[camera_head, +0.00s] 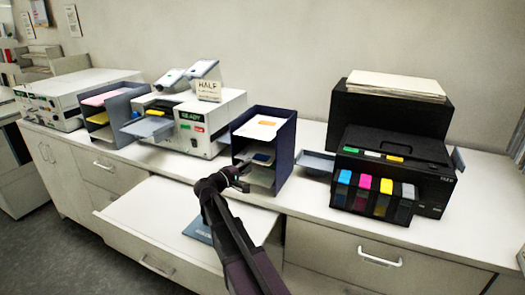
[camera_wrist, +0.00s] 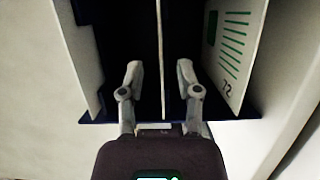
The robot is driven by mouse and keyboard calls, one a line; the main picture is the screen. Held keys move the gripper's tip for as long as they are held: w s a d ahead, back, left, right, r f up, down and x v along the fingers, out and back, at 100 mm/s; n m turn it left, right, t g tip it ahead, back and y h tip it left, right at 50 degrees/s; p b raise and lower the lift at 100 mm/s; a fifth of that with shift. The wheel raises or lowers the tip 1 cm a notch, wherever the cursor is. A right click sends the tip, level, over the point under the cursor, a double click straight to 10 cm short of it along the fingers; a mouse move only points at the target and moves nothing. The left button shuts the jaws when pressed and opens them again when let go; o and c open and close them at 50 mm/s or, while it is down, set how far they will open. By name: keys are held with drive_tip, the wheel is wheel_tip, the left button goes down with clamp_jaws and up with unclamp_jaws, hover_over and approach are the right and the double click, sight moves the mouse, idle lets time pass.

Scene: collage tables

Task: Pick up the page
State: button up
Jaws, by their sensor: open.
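A dark blue tray organizer (camera_head: 291,160) stands on the counter, with sheets in its levels. A white page with an orange patch (camera_head: 266,122) lies in its top level. My gripper (camera_head: 242,178) is at the organizer's open front, by the lower levels. In the wrist view my gripper (camera_wrist: 158,70) is open, its fingers on either side of a thin pale edge (camera_wrist: 162,45); I cannot tell if this is a sheet or a shelf. A white sheet with green stripes (camera_wrist: 236,45) shows to the right of the fingers. I cannot tell which sheet is the task's page.
A black printer (camera_head: 430,160) with colored cartridges stands to the right. A white machine (camera_head: 225,110) with a HALF sign stands to the left, beside another tray organizer (camera_head: 125,100). An open drawer (camera_head: 140,215) juts out below. Some counter between organizer and black printer is clear.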

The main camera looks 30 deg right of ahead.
sight(257, 161)
drive_tip(key=shift+d, duration=0.15)
drive_tip(key=shift+x, duration=2.6)
clamp_jaws()
